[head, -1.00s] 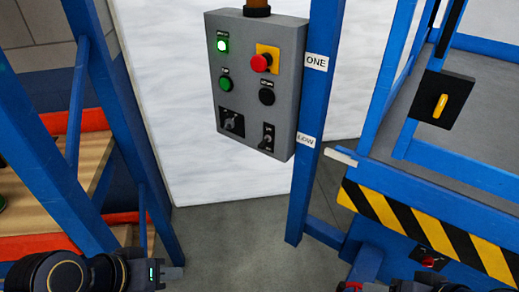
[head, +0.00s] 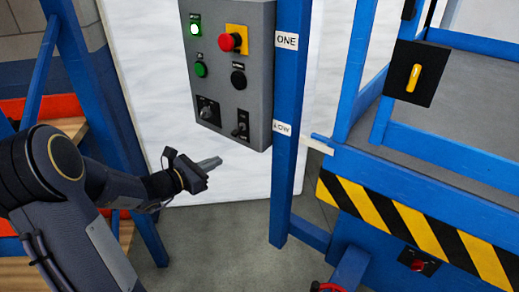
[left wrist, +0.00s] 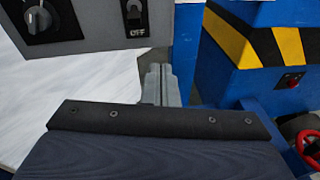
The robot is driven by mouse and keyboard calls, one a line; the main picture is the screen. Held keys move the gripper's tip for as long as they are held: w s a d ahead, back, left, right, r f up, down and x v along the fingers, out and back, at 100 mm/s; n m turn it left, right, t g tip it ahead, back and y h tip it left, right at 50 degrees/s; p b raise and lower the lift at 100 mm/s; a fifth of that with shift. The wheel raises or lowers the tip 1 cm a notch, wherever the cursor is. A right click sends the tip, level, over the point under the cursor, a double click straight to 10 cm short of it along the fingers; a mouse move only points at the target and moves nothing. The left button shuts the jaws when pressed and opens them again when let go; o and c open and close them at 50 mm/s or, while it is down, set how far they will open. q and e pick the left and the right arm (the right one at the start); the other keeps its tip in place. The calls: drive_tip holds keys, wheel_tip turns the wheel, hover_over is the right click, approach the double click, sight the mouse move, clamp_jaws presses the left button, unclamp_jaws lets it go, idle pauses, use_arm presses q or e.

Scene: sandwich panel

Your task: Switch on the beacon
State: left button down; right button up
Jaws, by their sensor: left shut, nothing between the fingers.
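The grey control box (head: 225,95) hangs on the blue post, upper middle in the head view. It carries a lit green lamp (head: 195,25), a red mushroom button (head: 229,41) on a yellow plate, a green button (head: 200,69), a black button (head: 238,79), a rotary switch (head: 207,111) and a toggle switch (head: 241,127). In the left wrist view the toggle (left wrist: 134,11) has "OFF" below it; its lever position is unclear. My left gripper (head: 209,163) is shut and empty, below the box and apart from it. The beacon is out of view. My right gripper is not in view.
The blue post (head: 287,160) bears "ONE" and "LOW" labels. Right stands a blue frame with a yellow-black striped bar (head: 420,230), a black box with a yellow handle (head: 413,78) and a small red button (head: 417,264). Shelving is at left. Floor (head: 225,235) below is clear.

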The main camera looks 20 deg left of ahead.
sight(238, 131)
use_arm(q)
drive_tip(key=w+a+f+n+y, duration=0.1)
drive_tip(key=w+a+f+n, duration=0.1)
drive_tip(key=shift+f+n+t+y, duration=0.15)
drive_tip(key=shift+n+t+y, duration=0.15)
drive_tip(key=shift+t, duration=0.1)
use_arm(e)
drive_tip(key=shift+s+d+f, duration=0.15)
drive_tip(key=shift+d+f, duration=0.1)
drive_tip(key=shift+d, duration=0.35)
use_arm(q)
drive_tip(key=x, duration=1)
drive_tip(key=shift+w+d+p, duration=0.1)
drive_tip(key=shift+p, duration=0.2)
drive_tip(key=r, duration=0.2)
drive_tip(key=s+r+p, duration=0.1)
drive_tip(key=shift+r, duration=0.4)
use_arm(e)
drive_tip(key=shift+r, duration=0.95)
use_arm(q)
drive_tip(key=shift+s, duration=0.1)
